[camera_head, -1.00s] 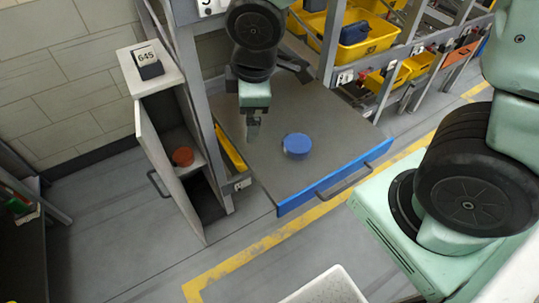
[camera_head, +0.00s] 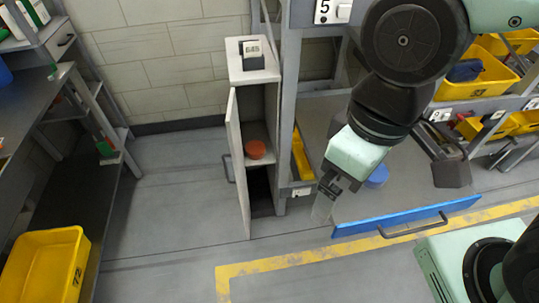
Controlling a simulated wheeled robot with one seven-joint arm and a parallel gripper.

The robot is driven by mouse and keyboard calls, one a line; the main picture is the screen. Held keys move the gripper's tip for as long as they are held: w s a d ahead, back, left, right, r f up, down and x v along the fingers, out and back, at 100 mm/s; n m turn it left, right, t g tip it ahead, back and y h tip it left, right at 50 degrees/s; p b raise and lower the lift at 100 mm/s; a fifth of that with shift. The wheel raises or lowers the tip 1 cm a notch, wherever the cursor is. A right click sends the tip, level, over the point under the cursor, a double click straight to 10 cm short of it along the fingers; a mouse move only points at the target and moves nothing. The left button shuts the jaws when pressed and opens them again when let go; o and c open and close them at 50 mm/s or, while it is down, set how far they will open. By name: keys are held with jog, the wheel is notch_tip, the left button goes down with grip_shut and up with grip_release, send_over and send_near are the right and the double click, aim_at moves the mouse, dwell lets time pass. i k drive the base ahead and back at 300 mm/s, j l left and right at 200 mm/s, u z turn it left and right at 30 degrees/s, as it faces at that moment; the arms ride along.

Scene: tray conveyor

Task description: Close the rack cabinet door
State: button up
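The narrow grey rack cabinet (camera_head: 262,66) stands left of the middle, against the rack post. Its door (camera_head: 239,165) stands open, swung out toward me, seen nearly edge-on. The dark door handle (camera_head: 228,168) is on the door's left face. My gripper (camera_head: 321,208) points down to the right of the cabinet, apart from the door, near the front left corner of the grey pull-out tray. Its fingers show close together, and I cannot tell whether there is a gap between them. I see nothing held in it.
The blue-fronted tray (camera_head: 405,217) is pulled out, with a blue round item (camera_head: 377,176). The floor left of the door is clear.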

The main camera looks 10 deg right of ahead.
aim_at(231, 120)
jog(key=i+j+z, duration=0.1)
jog(key=j, duration=0.4)
jog(key=i+j+z, duration=0.1)
jog(key=j, duration=0.35)
jog(key=i+j+z, duration=0.1)
jog(key=j, duration=0.4)
jog(key=i+j+z, duration=0.1)
jog(key=j, duration=0.45)
jog(key=i+u, duration=0.1)
jog(key=u, duration=0.95)
jog(key=k+l+u, duration=0.5)
jog(key=i+j, duration=0.05)
jog(key=i, duration=0.05)
